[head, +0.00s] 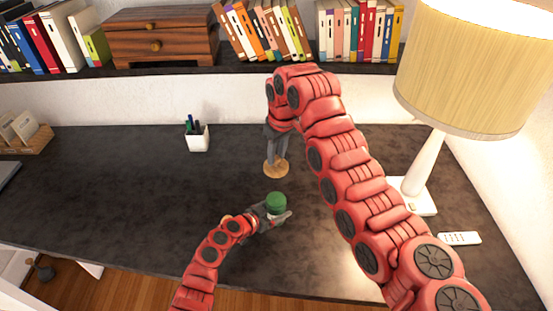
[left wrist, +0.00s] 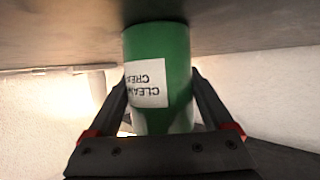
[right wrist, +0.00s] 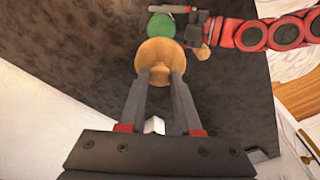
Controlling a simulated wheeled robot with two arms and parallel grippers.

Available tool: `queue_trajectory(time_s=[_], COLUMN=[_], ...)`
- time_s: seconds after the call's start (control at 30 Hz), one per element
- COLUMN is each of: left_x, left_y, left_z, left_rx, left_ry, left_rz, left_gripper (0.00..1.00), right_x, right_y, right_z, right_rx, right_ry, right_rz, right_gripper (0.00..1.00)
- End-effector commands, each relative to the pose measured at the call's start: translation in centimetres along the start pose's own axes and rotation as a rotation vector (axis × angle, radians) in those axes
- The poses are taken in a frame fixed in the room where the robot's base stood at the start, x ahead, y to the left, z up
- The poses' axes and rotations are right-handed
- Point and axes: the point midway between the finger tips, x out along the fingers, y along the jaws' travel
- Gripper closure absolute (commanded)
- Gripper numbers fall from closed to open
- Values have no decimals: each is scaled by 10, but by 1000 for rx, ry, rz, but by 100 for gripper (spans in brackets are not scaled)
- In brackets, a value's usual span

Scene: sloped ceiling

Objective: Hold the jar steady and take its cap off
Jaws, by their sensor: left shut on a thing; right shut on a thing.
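The green jar (head: 276,202) with a white label stands upright on the dark desk. My left gripper (head: 273,215) is shut around its side. The left wrist view shows the jar (left wrist: 160,55) upside down in the picture, between both fingers, label lettering readable in part. My right gripper (head: 277,157) points down behind the jar, shut on a round tan wooden cap (head: 276,169). In the right wrist view the cap (right wrist: 160,60) is at the fingertips, beside the jar (right wrist: 161,26) and apart from it. The cap's height above the desk is hard to tell.
A white pen cup (head: 198,138) stands at the back left. A lamp (head: 425,165) and a white remote (head: 459,238) are at the right. A shelf (head: 230,66) with books and a wooden drawer box runs along the back. The desk's left middle is clear.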

Motion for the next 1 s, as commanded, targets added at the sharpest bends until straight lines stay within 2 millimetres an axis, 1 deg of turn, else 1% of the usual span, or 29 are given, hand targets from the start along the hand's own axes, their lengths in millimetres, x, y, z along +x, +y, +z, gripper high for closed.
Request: queue_trajectory(time_s=[0.13,0.37,0.4,0.47,0.77,0.87,1.0], left_x=[0,0,0,0,-2,-8,-26], left_y=[0,0,0,0,0,-1,-1], left_z=[-1,-1,-1,-1,0,-1,1], left_rx=[0,0,0,0,1,2,3], left_ry=[1,1,1,1,1,3,1], left_rz=[0,0,0,0,-1,-2,-2], left_gripper=[87,87,11,1,0,0,0], right_x=[-8,-10,-10,-10,-10,-10,-10], right_y=[0,0,0,0,0,0,0], right_z=[-1,-1,-1,-1,-1,-1,-1], right_rx=[0,0,0,0,0,0,0], right_ry=[1,0,0,0,0,0,0], right_rz=[1,0,0,0,0,0,0], right_gripper=[100,100,100,100,100,100,100])
